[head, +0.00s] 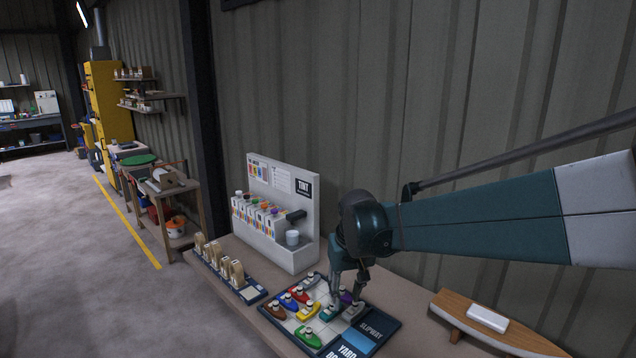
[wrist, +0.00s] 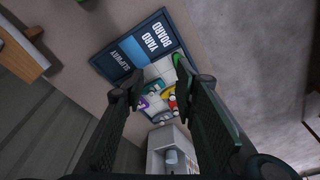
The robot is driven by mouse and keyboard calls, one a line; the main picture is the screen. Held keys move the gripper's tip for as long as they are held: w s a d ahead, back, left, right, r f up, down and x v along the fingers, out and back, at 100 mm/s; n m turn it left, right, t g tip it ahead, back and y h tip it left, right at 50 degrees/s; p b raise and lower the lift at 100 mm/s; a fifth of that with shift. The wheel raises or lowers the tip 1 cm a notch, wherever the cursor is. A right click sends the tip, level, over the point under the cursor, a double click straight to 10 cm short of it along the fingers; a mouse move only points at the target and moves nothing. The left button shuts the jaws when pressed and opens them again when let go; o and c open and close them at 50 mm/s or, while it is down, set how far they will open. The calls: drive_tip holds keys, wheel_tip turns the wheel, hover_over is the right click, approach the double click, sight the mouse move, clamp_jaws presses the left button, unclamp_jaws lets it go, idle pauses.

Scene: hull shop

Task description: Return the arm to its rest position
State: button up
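My gripper (head: 346,296) hangs fingers-down over the yard board (head: 384,322), at the end of my arm reaching in from the right. In the wrist view my gripper (wrist: 160,80) has its two fingers wide apart with nothing held between them. Several small toy boats stand on the board: green (head: 308,336), brown (head: 275,310), yellow (head: 307,313), red (head: 300,293), blue (head: 288,302), teal (head: 327,313) and grey (head: 354,310). A purple boat (head: 345,297) is partly hidden behind my fingers. I cannot tell whether a finger touches a boat.
A tint station (head: 283,210) with a row of bottles and a white cup stands behind the board. A rack of wooden pieces (head: 222,270) is left of it. A wooden hull (head: 490,325) with a white block lies at the right. Open floor (head: 110,290) lies left of the bench.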

drive_tip(key=s+d+r+m+t, duration=0.1)
drive_tip(key=s+d+r, duration=0.25)
drive_tip(key=s, duration=0.35)
drive_tip(key=s+d+r+t, duration=0.1)
drive_tip(key=s+d+r, duration=0.1)
drive_tip(key=s+d, duration=0.45)
drive_tip(key=s+d+f+t, duration=0.1)
drive_tip(key=s+d, duration=0.1)
drive_tip(key=s, duration=0.5)
drive_tip(key=s+d+f+m+t, duration=0.1)
drive_tip(key=s+d+t, duration=0.1)
drive_tip(key=s, duration=0.6)
drive_tip(key=shift+s+d+f, duration=0.15)
drive_tip(key=shift+s+f, duration=0.05)
drive_tip(key=shift+f, duration=0.05)
